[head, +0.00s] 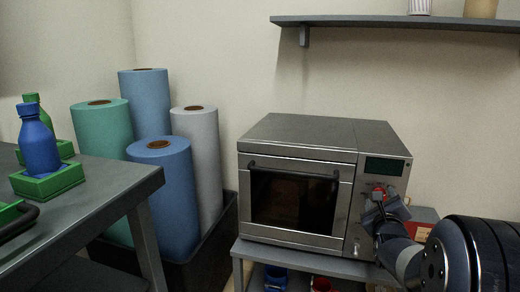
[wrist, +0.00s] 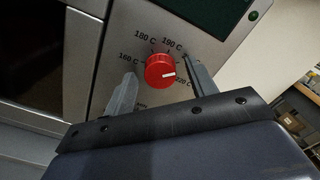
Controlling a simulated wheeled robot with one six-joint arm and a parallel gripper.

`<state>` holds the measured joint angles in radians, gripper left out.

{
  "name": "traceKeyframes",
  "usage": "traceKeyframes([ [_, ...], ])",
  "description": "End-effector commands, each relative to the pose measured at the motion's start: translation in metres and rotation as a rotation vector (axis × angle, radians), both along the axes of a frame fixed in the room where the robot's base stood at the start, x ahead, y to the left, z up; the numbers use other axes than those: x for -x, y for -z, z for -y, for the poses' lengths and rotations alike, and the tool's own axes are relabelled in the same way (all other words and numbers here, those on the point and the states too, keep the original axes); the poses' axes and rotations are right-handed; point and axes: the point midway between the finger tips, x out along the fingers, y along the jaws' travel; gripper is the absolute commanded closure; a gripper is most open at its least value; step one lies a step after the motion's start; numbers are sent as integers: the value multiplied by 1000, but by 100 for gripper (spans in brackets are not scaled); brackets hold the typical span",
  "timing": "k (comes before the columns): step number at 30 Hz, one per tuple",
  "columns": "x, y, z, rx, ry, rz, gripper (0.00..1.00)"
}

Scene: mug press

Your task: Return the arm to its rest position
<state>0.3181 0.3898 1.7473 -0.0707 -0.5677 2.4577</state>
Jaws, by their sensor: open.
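My gripper (wrist: 158,92) is open in front of the control panel of a steel oven (head: 302,145). In the wrist view its two fingers stand on either side of a red knob (wrist: 160,70), apart from it as far as I can see. The knob has a white mark pointing right, close to the 220 C label. In the head view my gripper (head: 385,205) and arm reach in from the lower right and cover part of the panel. The oven door is shut, with a dark window.
The oven stands on a grey table (head: 310,262) with blue and red items on a shelf below. A wall shelf (head: 400,22) hangs above. Rolls in a black bin (head: 215,250) stand to the left. A workbench (head: 90,205) with bottles in green holders is at far left.

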Motion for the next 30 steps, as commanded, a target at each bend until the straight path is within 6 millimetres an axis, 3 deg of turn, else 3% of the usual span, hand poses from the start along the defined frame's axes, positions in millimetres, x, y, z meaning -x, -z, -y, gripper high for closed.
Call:
traceKeyframes([
  [30, 0, 0, 0, 769, 0, -221, 46],
])
